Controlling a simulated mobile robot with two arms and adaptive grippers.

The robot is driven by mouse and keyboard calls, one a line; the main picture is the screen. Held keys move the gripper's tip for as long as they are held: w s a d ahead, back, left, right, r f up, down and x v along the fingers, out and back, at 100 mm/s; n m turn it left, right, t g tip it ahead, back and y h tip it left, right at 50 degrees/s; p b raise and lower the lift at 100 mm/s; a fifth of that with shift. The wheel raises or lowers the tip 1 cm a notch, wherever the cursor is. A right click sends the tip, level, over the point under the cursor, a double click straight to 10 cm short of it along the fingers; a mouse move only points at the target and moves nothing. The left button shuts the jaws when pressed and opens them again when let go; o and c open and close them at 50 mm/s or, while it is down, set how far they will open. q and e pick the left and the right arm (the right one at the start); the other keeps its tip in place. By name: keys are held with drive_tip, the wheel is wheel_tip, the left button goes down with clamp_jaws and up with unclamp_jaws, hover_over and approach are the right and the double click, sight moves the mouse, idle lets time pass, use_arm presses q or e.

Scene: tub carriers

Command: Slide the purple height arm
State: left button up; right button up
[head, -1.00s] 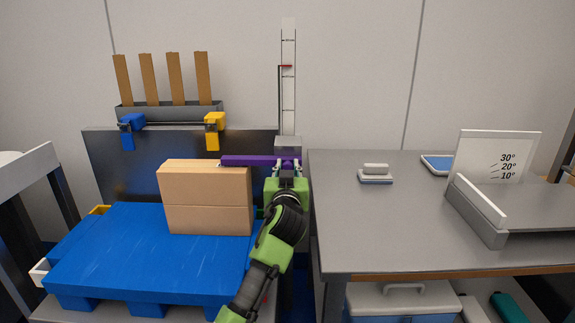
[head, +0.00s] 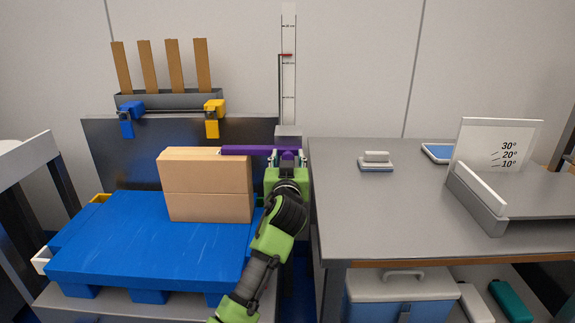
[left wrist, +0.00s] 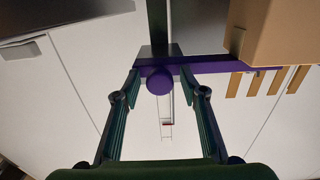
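The purple height arm (head: 248,150) is a level bar reaching left from the upright measuring scale (head: 288,90), its left end at the upper edge of the stacked boxes (head: 208,188). I cannot tell whether it touches them. In the left wrist view the bar (left wrist: 215,68) ends at a round purple knob (left wrist: 160,81). My left gripper (head: 287,160) is at the knob. In the left wrist view its fingers (left wrist: 160,88) stand apart on either side of the knob, with a visible gap on both sides. My right gripper is not in view.
The boxes stand on a blue pallet (head: 140,245). Behind are yellow (head: 213,112) and blue (head: 129,113) clamps and brown slats (head: 162,68). A grey table (head: 400,215) stands close on the right, with an angle gauge (head: 490,150) on it.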

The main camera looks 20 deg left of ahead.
use_arm(q)
drive_tip(key=v, duration=1.1)
drive_tip(key=shift+s, duration=0.35)
drive_tip(key=shift+d, duration=0.15)
